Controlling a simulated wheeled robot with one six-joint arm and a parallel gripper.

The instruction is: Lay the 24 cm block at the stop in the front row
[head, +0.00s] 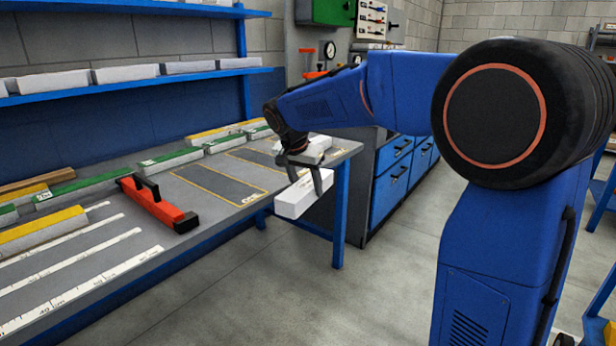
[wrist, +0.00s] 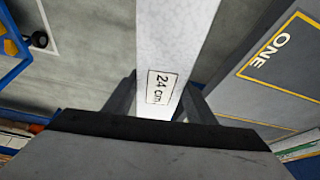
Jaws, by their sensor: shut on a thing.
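My gripper (head: 302,172) is shut on a white block (head: 297,198), held in the air beyond the bench's front edge at its right end. In the wrist view the block (wrist: 178,40) runs between the fingers, and its label reads "24 cm". White measuring strips (head: 75,288) with marks run along the left part of the bench top. A yellow-topped block (head: 42,232) lies by the strips at the left. I cannot make out the stop for certain.
A red tool with a black handle (head: 157,204) lies on the bench between the strips and a yellow-outlined grey area marked "ONE" (head: 222,178). Green-topped blocks (head: 172,160) line the back. Blue shelves (head: 130,83) with white blocks hang above. Blue drawers (head: 393,175) stand behind.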

